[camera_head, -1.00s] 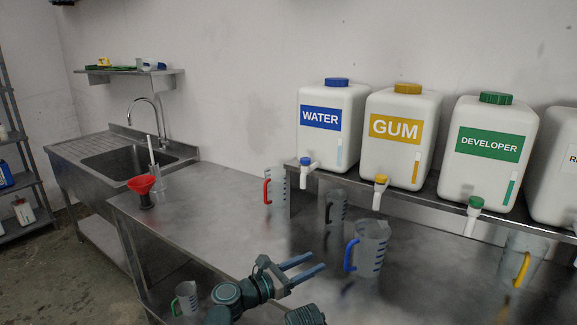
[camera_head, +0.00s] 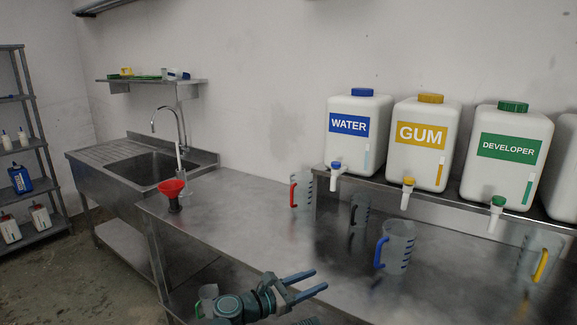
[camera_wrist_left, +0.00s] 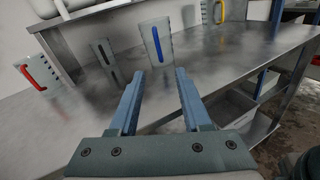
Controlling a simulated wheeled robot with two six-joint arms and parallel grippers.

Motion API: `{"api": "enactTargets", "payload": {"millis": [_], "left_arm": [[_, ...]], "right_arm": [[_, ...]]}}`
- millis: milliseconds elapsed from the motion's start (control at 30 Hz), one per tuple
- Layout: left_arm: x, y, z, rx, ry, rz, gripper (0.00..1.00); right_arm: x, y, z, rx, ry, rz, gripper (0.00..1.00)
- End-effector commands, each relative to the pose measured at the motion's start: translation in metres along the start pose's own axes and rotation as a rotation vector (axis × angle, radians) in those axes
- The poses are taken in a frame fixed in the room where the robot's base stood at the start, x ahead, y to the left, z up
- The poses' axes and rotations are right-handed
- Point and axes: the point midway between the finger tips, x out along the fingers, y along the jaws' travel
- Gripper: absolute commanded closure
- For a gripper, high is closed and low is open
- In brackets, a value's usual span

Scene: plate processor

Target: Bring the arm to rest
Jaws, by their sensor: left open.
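My left gripper (camera_head: 308,284) is open and empty at the front edge of the steel table (camera_head: 240,215). In the left wrist view its two blue-grey fingers (camera_wrist_left: 155,82) stand apart with nothing between them. A clear jug with a blue handle (camera_head: 396,245) stands on the table beyond the fingertips; it also shows in the left wrist view (camera_wrist_left: 158,42), apart from the fingers. My right gripper is not in view.
A red-handled jug (camera_head: 301,190), a dark-handled jug (camera_head: 360,209) and a yellow-handled jug (camera_head: 541,255) stand on the table. Water (camera_head: 357,150), gum (camera_head: 424,172) and developer (camera_head: 507,180) containers sit on a raised shelf.

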Motion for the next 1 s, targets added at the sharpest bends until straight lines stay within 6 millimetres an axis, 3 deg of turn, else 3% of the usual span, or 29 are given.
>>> {"api": "enactTargets", "payload": {"millis": [267, 567, 667, 800, 1000], "left_arm": [[-0.007, -0.01, -0.028, 0.241, 0.117, -0.068, 0.52], [-0.035, -0.025, -0.091, 0.723, 0.353, -0.284, 0.52], [-0.06, -0.027, -0.124, 0.95, 0.466, -0.436, 0.52], [-0.11, -0.025, -0.171, 1.265, 0.621, -0.737, 0.52], [-0.175, -0.015, -0.207, 1.504, 0.736, -1.123, 0.52]], "right_arm": [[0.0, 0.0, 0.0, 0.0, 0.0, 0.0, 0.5], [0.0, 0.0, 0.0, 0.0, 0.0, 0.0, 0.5], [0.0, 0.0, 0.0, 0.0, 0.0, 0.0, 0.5], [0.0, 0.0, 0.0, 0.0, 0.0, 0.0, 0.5], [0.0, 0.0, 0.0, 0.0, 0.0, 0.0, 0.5]]}}
